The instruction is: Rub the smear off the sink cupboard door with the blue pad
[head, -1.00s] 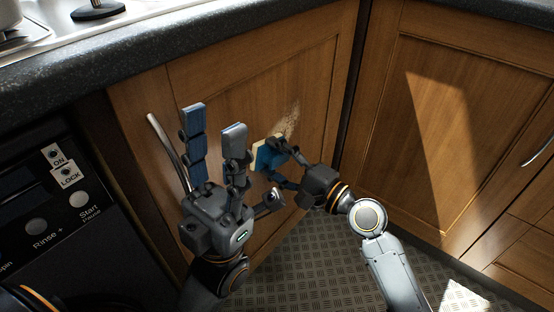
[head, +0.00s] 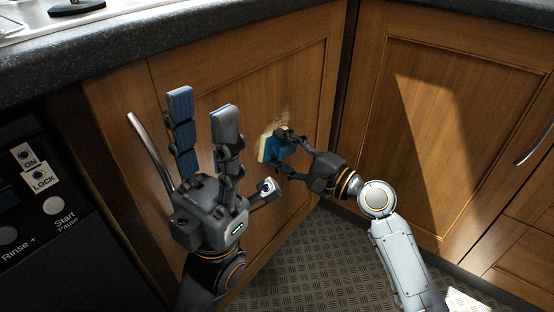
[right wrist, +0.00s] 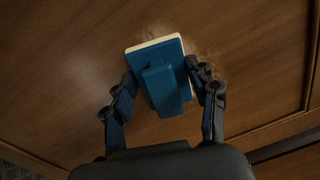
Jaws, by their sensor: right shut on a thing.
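The blue pad (head: 273,149) has a pale cream face turned to the sink cupboard door (head: 235,85). My right gripper (head: 287,152) is shut on the pad's blue grip; the right wrist view shows the pad (right wrist: 160,80) between its two fingers. The pad is at the door, but I cannot tell if its face touches. The brownish smear (head: 284,124) shows above and beside the pad, partly hidden by it and the fingers. In the right wrist view the smear (right wrist: 204,52) shows faintly at the pad's right. My left gripper (head: 222,142) is open and empty in front of the door.
A metal door handle (head: 150,152) is behind my left gripper. A black appliance with buttons (head: 40,215) stands at the left. A dark worktop (head: 160,50) runs above. Another wooden cupboard (head: 450,120) meets at the right corner. Patterned floor (head: 310,260) lies below.

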